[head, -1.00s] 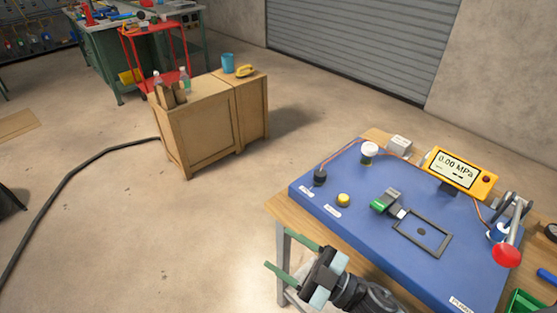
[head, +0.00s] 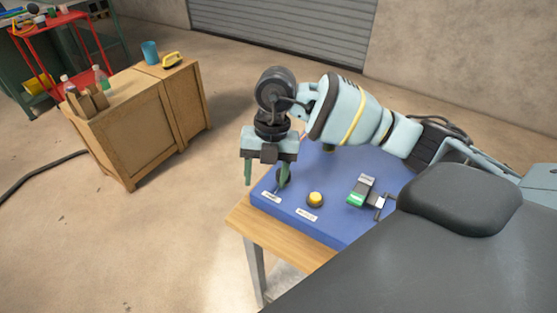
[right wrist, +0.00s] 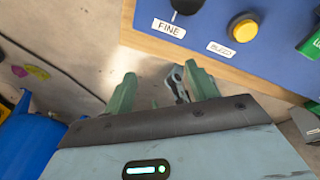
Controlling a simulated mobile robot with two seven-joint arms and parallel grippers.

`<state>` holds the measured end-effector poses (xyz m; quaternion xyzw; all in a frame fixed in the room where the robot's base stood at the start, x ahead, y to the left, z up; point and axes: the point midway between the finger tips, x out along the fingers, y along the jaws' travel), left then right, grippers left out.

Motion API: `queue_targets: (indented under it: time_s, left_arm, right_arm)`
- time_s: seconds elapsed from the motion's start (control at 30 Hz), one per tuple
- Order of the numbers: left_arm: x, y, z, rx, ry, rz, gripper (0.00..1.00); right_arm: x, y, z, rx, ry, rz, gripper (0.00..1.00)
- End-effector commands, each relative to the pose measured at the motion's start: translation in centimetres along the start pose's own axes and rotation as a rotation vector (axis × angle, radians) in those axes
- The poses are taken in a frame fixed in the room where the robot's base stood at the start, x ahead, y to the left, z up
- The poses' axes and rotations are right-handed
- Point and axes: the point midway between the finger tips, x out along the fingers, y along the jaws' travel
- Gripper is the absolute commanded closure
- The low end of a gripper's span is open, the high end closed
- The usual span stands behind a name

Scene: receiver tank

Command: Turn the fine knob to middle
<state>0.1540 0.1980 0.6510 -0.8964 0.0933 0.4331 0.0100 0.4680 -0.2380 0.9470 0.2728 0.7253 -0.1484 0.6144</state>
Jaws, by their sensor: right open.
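The black fine knob (right wrist: 187,5) shows in the right wrist view at the top edge, partly cut off. It stands on the blue panel (right wrist: 278,68) beside a white FINE label (right wrist: 168,28). A small pale mark shows at its lower left side. In the head view the knob is largely hidden behind a finger of my right gripper (head: 266,174). That gripper is open, its green fingers pointing down at the panel's left corner. In the right wrist view its fingers (right wrist: 162,88) are apart with nothing between them, and the knob is beyond them. My left gripper is out of view.
A yellow button (head: 315,199) sits right of the knob on the panel. A green-ended fitting (head: 361,190) is farther right. The wooden table edge (head: 285,245) runs in front. A wooden cabinet (head: 140,125) stands apart at left, with open floor between.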

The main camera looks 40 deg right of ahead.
Motion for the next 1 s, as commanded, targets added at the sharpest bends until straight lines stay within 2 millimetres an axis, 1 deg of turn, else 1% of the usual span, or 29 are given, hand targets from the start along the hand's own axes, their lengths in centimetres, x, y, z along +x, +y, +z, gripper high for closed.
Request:
queue_targets:
  time_s: [0.03,0.1,0.17,0.3,0.43,0.57,0.77,0.9,1.0]
  left_arm:
    - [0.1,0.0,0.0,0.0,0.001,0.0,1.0]
    - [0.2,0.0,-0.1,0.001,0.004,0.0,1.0]
    - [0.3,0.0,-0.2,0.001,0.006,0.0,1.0]
    - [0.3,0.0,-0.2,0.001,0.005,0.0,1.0]
    - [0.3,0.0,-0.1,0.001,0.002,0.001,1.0]
    - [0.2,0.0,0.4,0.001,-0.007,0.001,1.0]
    - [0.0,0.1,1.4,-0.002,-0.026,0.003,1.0]
    - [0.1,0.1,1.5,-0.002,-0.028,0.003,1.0]
    - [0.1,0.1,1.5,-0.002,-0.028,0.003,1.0]
  right_arm:
    - [-1.3,-0.9,1.5,0.043,-0.065,-0.045,0.43]
    - [-2.7,-2.0,2.9,0.095,-0.133,-0.092,0.43]
    - [-3.6,-2.6,3.6,0.127,-0.173,-0.12,0.43]
    - [-4.4,-3.2,4.3,0.159,-0.21,-0.145,0.43]
    - [-4.3,-3.3,4.3,0.16,-0.21,-0.146,0.43]
    - [-3.5,-3.4,4.4,0.16,-0.208,-0.146,0.43]
    - [-0.6,-3.9,4.9,0.159,-0.205,-0.147,0.43]
    - [1.3,-4.2,5.3,0.158,-0.206,-0.146,0.43]
    - [2.3,-4.3,5.5,0.157,-0.206,-0.145,0.43]
